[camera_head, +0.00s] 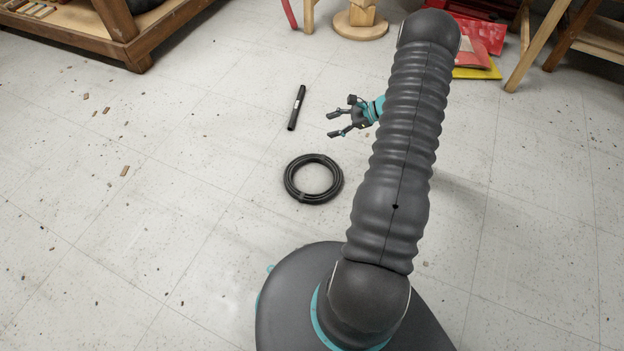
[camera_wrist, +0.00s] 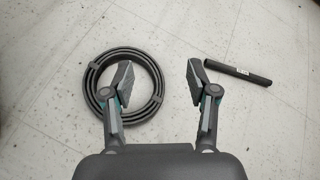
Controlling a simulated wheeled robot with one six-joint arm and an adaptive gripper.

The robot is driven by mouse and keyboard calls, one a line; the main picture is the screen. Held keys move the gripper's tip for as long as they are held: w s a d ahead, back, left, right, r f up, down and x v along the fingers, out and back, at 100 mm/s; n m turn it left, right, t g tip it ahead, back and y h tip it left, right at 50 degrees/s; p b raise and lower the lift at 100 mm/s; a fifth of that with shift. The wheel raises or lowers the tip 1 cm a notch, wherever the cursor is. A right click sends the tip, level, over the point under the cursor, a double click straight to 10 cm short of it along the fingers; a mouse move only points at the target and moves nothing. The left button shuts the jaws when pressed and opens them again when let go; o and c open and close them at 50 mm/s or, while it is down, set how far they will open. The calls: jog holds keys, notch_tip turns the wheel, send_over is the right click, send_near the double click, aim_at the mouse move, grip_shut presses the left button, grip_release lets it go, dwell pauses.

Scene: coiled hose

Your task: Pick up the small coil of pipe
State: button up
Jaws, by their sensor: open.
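A small black coil of pipe (camera_head: 290,181) lies flat on the tiled floor in front of my base in the head view. In the wrist view the coil (camera_wrist: 94,102) is at the left, partly covered by the left finger. My gripper (camera_head: 334,125) is open and empty, up and to the right of the coil in the head view. In the wrist view the gap between its fingertips (camera_wrist: 160,82) is over bare floor, just right of the coil. I cannot tell how high the gripper is above the floor.
A short black tube with a pale label (camera_head: 297,108) lies on the floor beyond the coil; it also shows in the wrist view (camera_wrist: 237,72). A wooden bench (camera_head: 125,32) stands at the upper left. Small brown chips (camera_head: 125,171) are scattered at left. Floor around the coil is clear.

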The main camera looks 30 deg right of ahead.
aim_at(322, 158)
jog(key=s+d+f+m+t, duration=0.1)
jog(key=d+f+m, duration=0.1)
jog(key=f, duration=0.4)
jog(key=s+d+f+m+t+h, duration=0.1)
jog(key=s+d+f+m, duration=0.1)
jog(key=f, duration=0.4)
jog(key=s+d+f+m+t, duration=0.1)
jog(key=d+f+m+t, duration=0.1)
jog(key=f, duration=0.4)
jog(key=shift+s+d+m+b, duration=0.15)
jog(key=shift+d+m+b, duration=0.2)
jog(key=shift+m+b, duration=0.05)
jog(key=shift+w+a+f, duration=0.15)
jog(key=shift+w+f, duration=0.05)
jog(key=shift+f, duration=0.1)
jog(key=x, duration=0.7)
jog(key=shift+w+a+f, duration=0.1)
jog(key=shift+w+a, duration=0.1)
jog(key=shift+w, duration=0.15)
jog(key=shift+b+x, duration=0.3)
jog(key=shift+x, duration=2.35)
jog(key=shift+s+a, duration=0.1)
jog(key=shift+s, duration=0.05)
jog(key=shift+c, duration=0.2)
grip_shut()
